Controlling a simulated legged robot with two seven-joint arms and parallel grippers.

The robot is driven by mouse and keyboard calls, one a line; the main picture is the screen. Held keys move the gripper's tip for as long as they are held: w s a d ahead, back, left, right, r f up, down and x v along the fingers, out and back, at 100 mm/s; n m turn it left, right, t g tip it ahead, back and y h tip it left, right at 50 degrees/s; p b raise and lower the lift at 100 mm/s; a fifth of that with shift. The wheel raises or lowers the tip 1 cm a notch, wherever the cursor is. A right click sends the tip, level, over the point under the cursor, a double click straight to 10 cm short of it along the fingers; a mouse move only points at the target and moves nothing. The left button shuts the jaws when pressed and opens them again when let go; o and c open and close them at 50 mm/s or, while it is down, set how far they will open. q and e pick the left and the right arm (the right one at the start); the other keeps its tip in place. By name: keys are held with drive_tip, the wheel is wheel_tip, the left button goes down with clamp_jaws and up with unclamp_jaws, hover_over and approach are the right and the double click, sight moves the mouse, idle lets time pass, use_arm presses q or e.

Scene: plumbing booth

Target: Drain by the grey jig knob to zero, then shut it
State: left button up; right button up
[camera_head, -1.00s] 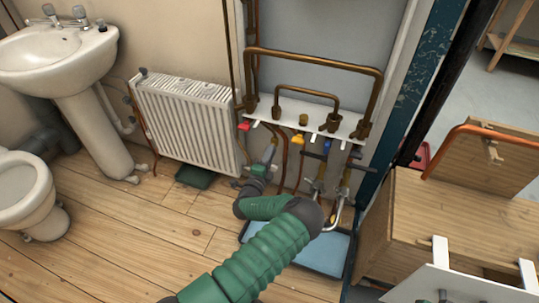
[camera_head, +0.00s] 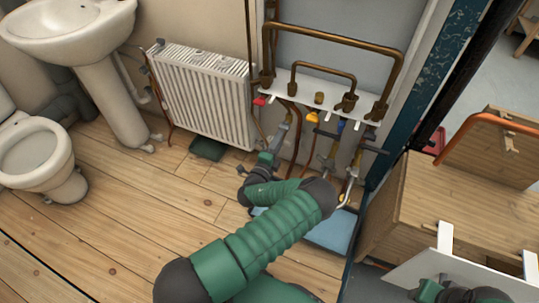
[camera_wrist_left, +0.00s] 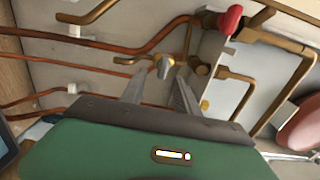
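My left gripper (camera_head: 287,122) is in front of the pipe board, just right of and below the red valve handle (camera_head: 260,100). In the left wrist view its two grey fingers (camera_wrist_left: 160,92) are spread apart. A small grey knob on a brass fitting (camera_wrist_left: 165,67) shows between and just beyond the fingertips; contact cannot be told. The red handle shows up and right of the fingers there (camera_wrist_left: 231,19). In the head view the gripper hides the knob.
The white manifold plate (camera_head: 330,106) carries brass pipes (camera_head: 335,32), a yellow handle (camera_head: 312,117) and a blue one (camera_head: 341,126). A blue tray (camera_head: 335,232) lies below. A radiator (camera_head: 205,95) stands left, a wooden box (camera_head: 440,200) right. Floor at left is open.

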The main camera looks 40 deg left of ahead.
use_arm(q)
drive_tip(key=p+v, duration=0.2)
drive_tip(key=v, duration=0.9)
drive_tip(key=shift+s+d+p, duration=0.25)
drive_tip(key=shift+s+p, duration=0.05)
drive_tip(key=shift+p, duration=0.1)
drive_tip(key=shift+w+a, duration=0.1)
drive_tip(key=d+r+n+g, duration=0.3)
drive_tip(key=d+n+g, duration=0.4)
drive_tip(key=n+g, duration=0.5)
drive_tip(key=s+d+r+n+g+h, duration=0.35)
drive_tip(key=s+d+r, duration=0.55)
drive_tip(key=s+r, duration=0.35)
wheel_tip(320, 180, up, 28)
drive_tip(key=p, duration=2.9)
drive_tip(key=shift+s+d, duration=0.3)
drive_tip(key=shift+s, duration=0.1)
